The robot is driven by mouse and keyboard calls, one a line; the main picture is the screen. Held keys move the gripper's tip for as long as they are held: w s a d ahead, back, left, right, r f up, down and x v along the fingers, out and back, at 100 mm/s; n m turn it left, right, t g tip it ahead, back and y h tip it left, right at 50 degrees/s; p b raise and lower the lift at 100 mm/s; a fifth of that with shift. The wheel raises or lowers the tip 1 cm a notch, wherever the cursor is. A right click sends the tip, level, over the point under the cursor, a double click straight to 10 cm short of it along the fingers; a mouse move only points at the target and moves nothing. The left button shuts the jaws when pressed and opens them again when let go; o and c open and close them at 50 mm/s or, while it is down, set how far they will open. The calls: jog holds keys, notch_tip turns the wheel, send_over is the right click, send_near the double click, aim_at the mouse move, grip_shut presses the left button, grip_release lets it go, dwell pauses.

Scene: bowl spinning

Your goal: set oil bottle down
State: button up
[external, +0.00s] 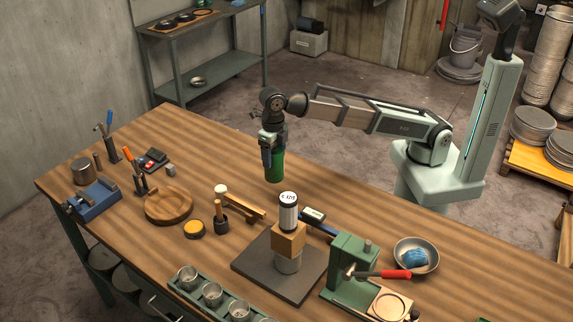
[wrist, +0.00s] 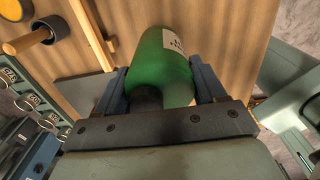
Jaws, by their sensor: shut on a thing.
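The oil bottle (external: 275,167) is green and hangs upright from my gripper (external: 272,146) near the back edge of the workbench. In the external view its base looks level with or slightly above the wood; I cannot tell whether it touches. In the wrist view the bottle (wrist: 162,62), with part of a white label, sits between the two blue fingers of my gripper (wrist: 160,88). The fingers are shut on it. The wooden bench top (external: 330,212) lies below.
A dark plate (external: 250,267) carries a stacked block and a white-labelled cylinder (external: 288,212). A wooden bar (external: 238,207) and a wooden round dish (external: 169,205) are to the left. A green machine (external: 345,268) and a metal bowl (external: 416,255) stand to the right. Bare wood surrounds the bottle.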

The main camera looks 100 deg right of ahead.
aim_at(274, 176)
jog(key=shift+f, duration=4.65)
jog(key=o, duration=1.3)
jog(key=shift+f, duration=0.15)
notch_tip(274, 176, up, 12)
jog(key=shift+r, duration=0.15)
